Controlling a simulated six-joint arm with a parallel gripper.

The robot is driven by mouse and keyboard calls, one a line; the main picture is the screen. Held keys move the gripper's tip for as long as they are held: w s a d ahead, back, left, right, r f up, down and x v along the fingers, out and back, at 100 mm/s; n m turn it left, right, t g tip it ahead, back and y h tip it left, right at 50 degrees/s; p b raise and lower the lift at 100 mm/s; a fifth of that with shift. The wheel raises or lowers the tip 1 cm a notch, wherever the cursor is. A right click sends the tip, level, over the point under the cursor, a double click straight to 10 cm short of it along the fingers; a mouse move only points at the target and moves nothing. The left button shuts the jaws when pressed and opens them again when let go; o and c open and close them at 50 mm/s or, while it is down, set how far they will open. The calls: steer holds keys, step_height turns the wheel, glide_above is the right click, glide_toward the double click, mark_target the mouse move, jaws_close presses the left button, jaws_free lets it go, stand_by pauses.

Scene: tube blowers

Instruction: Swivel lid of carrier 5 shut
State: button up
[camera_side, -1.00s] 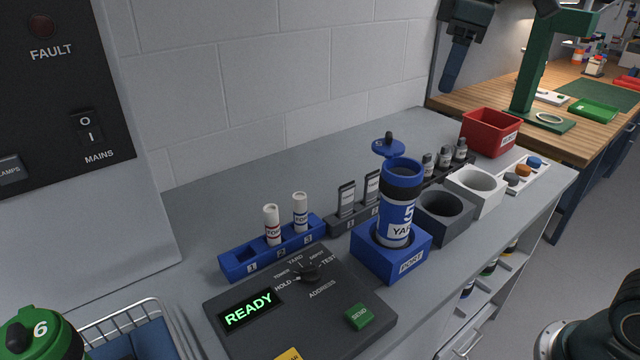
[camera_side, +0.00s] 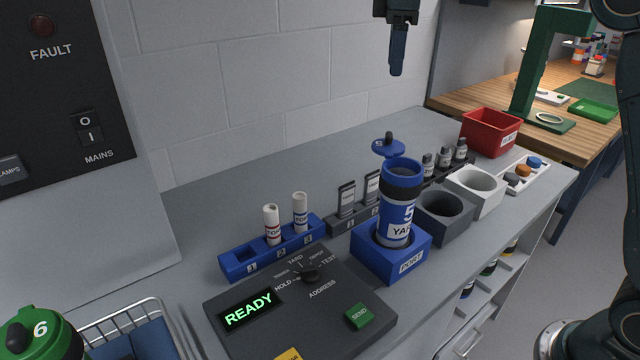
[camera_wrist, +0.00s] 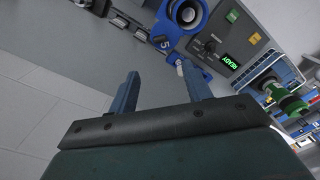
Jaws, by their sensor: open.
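Carrier 5 (camera_side: 396,206) is a blue tube with a black band and a label, standing upright in the blue port block (camera_side: 390,262). Its top is open. Its blue lid (camera_side: 389,147), with a dark knob, is swung out to the back of the mouth. In the wrist view the lid (camera_wrist: 161,42) shows a 5, beside the open carrier (camera_wrist: 187,14). My gripper (camera_side: 397,68) is high above the lid, apart from it. In the wrist view my gripper (camera_wrist: 160,85) has its two fingers apart with nothing between them.
A blue rack (camera_side: 270,247) with two white tubes stands left of the port. A console (camera_side: 300,310) reading READY is in front. Dark grey (camera_side: 443,218) and white (camera_side: 474,192) holders and a red bin (camera_side: 491,131) stand to the right. Counter space behind is clear.

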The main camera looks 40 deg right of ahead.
mark_target(387, 133)
steer(key=shift+f, duration=0.2)
steer(key=shift+f, duration=6.75)
steer(key=shift+c, duration=0.4)
steer(key=c, duration=0.9)
